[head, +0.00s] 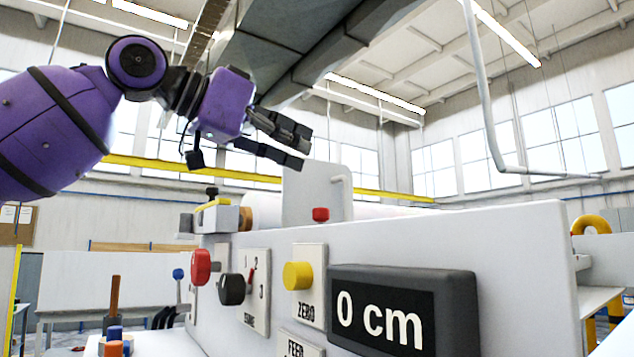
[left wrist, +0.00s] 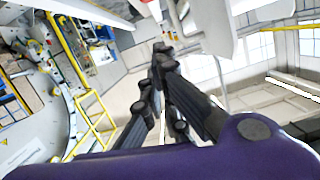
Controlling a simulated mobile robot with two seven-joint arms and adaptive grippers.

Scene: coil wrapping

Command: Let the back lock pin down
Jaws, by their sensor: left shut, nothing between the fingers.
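My left gripper (head: 303,150) is in the upper middle of the head view, above the machine, its fingers pointing right. It is shut and empty, and in the left wrist view its fingertips (left wrist: 160,58) come together. Below it stands a light grey upright plate (head: 312,190) with a small bent handle (head: 342,181) at its right side. A red cap (head: 320,214) sits low in front of this plate. A black-topped knob (head: 211,193) rises at the left end of the machine. I cannot tell which of these parts is the back lock pin. My right gripper is out of view.
The front panel carries a red knob (head: 201,267), a black knob (head: 231,289), a yellow button (head: 298,276) and a display (head: 400,312) reading 0 cm. A large grey beam (head: 290,45) hangs overhead. A bent pipe (head: 487,100) hangs at the right.

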